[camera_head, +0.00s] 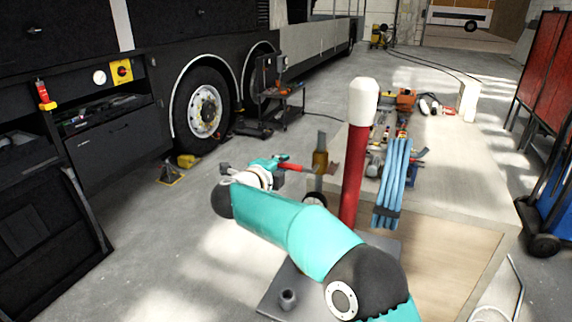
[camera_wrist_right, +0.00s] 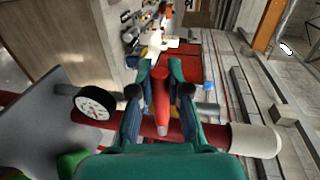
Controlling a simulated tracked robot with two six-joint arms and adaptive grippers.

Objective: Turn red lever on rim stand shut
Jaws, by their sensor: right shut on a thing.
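The rim stand is a red post (camera_head: 353,175) with a white cap (camera_head: 363,100), upright on a grey base plate (camera_head: 272,292). The post and white cap (camera_wrist_right: 255,140) lie across the right wrist view, with a round gauge (camera_wrist_right: 95,102) at the left. The red lever (camera_head: 298,168) sticks out left of the post. My right gripper (camera_head: 281,163) is at the lever's outer end. In the right wrist view the lever (camera_wrist_right: 161,100) lies between the fingers, which are shut on it. My arm hides part of the stand's lower side. My left gripper is not in view.
Blue hoses (camera_head: 393,182) hang right of the post. Red cabinets (camera_head: 545,75) stand at the right.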

